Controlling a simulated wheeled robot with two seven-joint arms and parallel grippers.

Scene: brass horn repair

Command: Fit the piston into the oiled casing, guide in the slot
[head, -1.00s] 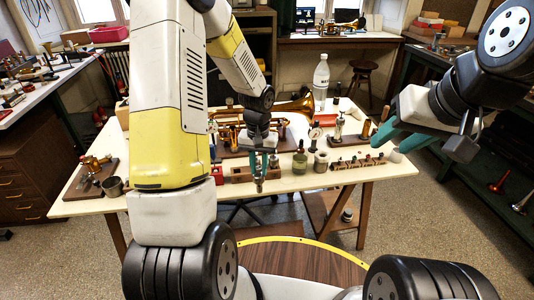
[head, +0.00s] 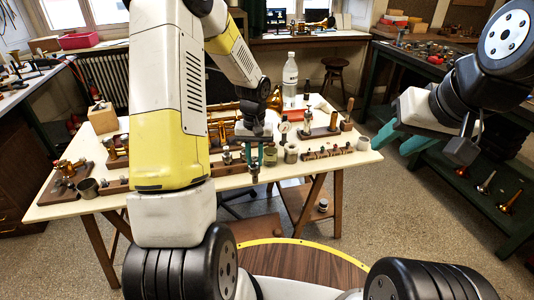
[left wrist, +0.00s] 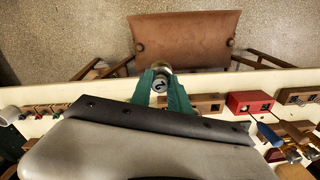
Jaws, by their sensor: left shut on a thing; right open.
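My left gripper (head: 254,161) is shut on the piston (head: 254,171), which hangs upright at the table's front edge. In the left wrist view the piston (left wrist: 160,85) shows as a round cap with a dark mark between the green fingers (left wrist: 161,92). A brass horn (head: 222,126) lies on the table, largely hidden behind my left arm. I cannot make out the oiled casing or its slot. My right gripper (head: 404,141) is open and empty, off the table's right side.
A red block (left wrist: 250,102) sits near the edge.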

